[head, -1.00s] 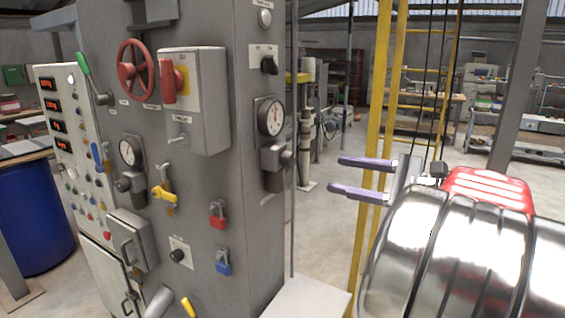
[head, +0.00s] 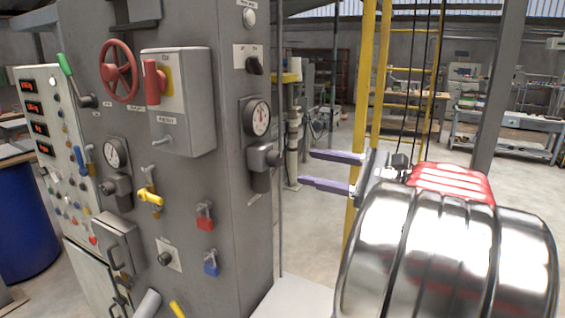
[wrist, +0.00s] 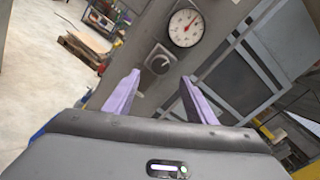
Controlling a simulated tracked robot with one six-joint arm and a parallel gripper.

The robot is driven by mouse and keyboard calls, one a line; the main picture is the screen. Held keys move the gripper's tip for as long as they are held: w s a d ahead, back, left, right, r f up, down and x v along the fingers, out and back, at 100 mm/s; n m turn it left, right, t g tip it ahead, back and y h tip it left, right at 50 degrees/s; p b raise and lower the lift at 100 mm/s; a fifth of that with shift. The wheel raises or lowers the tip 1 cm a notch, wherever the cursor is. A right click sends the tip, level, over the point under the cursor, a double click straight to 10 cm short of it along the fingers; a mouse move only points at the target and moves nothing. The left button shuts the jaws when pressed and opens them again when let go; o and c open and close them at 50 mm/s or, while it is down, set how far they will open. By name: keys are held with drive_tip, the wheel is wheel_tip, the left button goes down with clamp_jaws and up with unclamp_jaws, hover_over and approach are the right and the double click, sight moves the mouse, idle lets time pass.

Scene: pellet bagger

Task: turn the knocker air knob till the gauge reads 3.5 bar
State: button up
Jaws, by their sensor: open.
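A gauge (head: 257,117) with a white dial sits on the right part of the grey cabinet, above a grey regulator with a dark knob (head: 277,157). In the wrist view the gauge (wrist: 186,28) has a red needle, its figures too small to read, and the round knob (wrist: 159,63) carries a pale mark. My gripper (head: 312,170) is open and empty, its two purple fingers pointing left at the knob from a short gap away. In the wrist view the knob lies beyond and between the fingertips (wrist: 160,77). No label tells which knob is the knocker air.
A second gauge (head: 115,153) with its regulator is at the cabinet's left. A red handwheel (head: 119,69), a grey switch box (head: 188,110), a black selector (head: 254,65), and red (head: 205,217) and blue (head: 211,263) padlocks are on the cabinet. Yellow posts (head: 363,110) stand behind my gripper.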

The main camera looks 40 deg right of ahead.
sight(280, 161)
drive_tip(key=x, duration=0.8)
drive_tip(key=shift+w+a, duration=0.15)
drive_tip(key=shift+w, duration=0.2)
drive_tip(key=shift+c, duration=0.5)
drive_tip(key=shift+f, duration=0.1)
drive_tip(key=c, duration=0.9)
drive_tip(key=shift+a, duration=0.2)
drive_tip(key=shift+c, duration=0.2)
drive_tip(key=shift+d, duration=0.15)
